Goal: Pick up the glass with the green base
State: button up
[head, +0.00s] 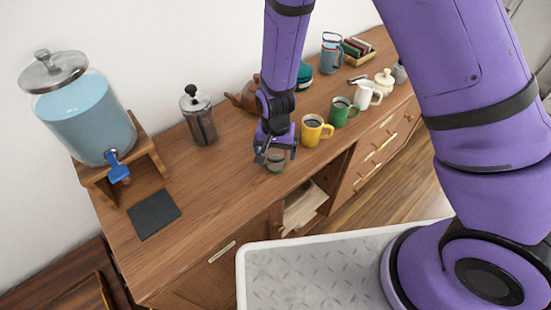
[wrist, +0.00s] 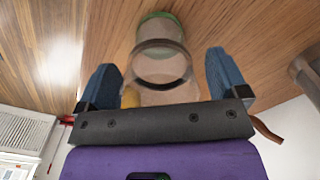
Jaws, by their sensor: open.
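The glass with the green base (wrist: 160,62) stands on the wooden sideboard, clear-walled, with its dark rim toward the camera in the wrist view. In the head view the glass (head: 275,166) is partly hidden under my gripper (head: 274,153). In the wrist view my gripper (wrist: 163,82) is open, with one blue-grey finger on each side of the glass. There is a gap between each finger and the glass. I cannot tell how far the fingertips reach down along it.
A yellow mug (head: 316,130) stands close to the right of the glass, then a green mug (head: 343,111) and a white mug (head: 367,94). A French press (head: 201,118) and a brown teapot (head: 243,97) are behind. A drink dispenser (head: 88,118) stands left. Bare wood lies left of the glass.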

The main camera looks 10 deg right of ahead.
jog(key=shift+f, duration=0.3)
jog(key=shift+c, duration=0.3)
jog(key=c, duration=1)
jog(key=shift+c, duration=0.2)
jog(key=shift+r, duration=0.15)
